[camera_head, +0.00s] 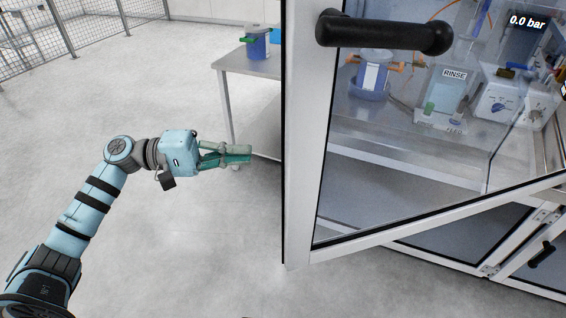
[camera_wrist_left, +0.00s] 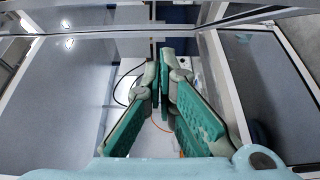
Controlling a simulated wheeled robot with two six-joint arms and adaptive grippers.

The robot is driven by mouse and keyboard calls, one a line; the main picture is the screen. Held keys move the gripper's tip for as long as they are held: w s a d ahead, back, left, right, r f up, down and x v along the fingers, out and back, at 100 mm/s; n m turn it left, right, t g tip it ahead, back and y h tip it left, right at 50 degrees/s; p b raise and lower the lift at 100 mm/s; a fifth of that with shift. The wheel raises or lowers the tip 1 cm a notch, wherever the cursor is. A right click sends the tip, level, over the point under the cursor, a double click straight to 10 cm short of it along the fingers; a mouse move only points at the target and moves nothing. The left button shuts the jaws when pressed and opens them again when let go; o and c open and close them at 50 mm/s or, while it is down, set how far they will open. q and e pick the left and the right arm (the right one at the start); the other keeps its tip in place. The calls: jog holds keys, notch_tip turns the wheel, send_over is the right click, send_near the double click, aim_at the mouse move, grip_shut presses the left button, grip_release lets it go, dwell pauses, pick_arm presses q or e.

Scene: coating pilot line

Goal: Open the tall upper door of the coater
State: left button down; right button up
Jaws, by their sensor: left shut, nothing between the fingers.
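The tall upper door (camera_head: 306,160) of the coater is a glass pane in a white frame. It stands partly open, its free left edge swung out from the cabinet and its lower edge slanting up to the right. Its black bar handle (camera_head: 384,33) is at the upper part of the frame. My left gripper (camera_head: 248,153) is shut and empty, just left of the door's free edge; I cannot tell whether it touches it. In the left wrist view its green fingers (camera_wrist_left: 166,58) come together at the tips, between framed panels. My right gripper is not in view.
Behind the glass are a RINSE container (camera_head: 447,90), a blue-based vessel (camera_head: 372,78) and a white control unit (camera_head: 507,97). A grey table (camera_head: 246,62) with a blue pot (camera_head: 257,44) stands behind my gripper. The floor at left is clear up to a mesh fence (camera_head: 95,22).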

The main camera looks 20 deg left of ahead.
aim_at(286, 166)
pick_arm(q)
jog(key=d+p, duration=0.3)
jog(key=d, duration=0.6)
jog(key=shift+s+d, duration=0.15)
jog(key=shift+d, duration=0.05)
jog(key=shift+d+f, duration=0.1)
